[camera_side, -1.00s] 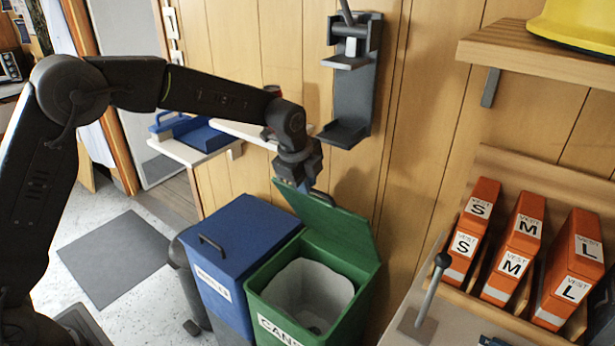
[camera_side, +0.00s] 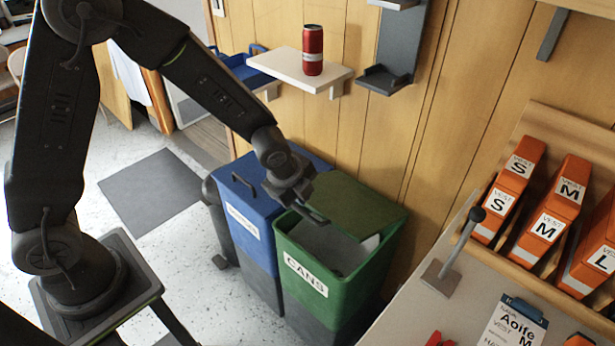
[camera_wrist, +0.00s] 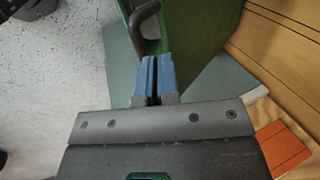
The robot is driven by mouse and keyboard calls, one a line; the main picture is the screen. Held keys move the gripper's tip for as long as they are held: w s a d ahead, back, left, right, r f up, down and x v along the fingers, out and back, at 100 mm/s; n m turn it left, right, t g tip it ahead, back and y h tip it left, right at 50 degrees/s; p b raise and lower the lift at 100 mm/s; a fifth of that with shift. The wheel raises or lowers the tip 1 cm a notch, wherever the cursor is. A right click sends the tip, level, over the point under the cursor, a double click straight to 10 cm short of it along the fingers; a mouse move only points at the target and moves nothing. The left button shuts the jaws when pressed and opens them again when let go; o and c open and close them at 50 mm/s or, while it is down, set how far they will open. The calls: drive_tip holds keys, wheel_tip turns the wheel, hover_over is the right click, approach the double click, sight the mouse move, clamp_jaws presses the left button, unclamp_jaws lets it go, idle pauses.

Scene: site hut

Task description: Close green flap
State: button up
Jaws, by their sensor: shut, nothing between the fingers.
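The green flap (camera_side: 355,203) is hinged at the back of the green CANS bin (camera_side: 315,275). It leans forward over the rear of the opening, partly lowered. The pale liner shows in front of it. My gripper (camera_side: 318,217) is beside the flap's left front edge, above the bin's left rim; I cannot tell whether it touches the flap. In the wrist view my gripper's blue fingertips (camera_wrist: 155,78) are together with nothing held. A green surface lies beyond them, but I cannot tell if it is flap or bin.
A blue bin (camera_side: 245,225) with a dark lid handle stands against the left of the green bin. A red can (camera_side: 313,50) stands on a white shelf (camera_side: 295,73) behind. The bench with a lever (camera_side: 458,240) and orange vest boxes (camera_side: 510,190) is at the right.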

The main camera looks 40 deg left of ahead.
drive_tip(key=o, duration=0.6)
drive_tip(key=shift+o, duration=0.2)
drive_tip(key=v, duration=1.4)
drive_tip(key=shift+c, duration=0.2)
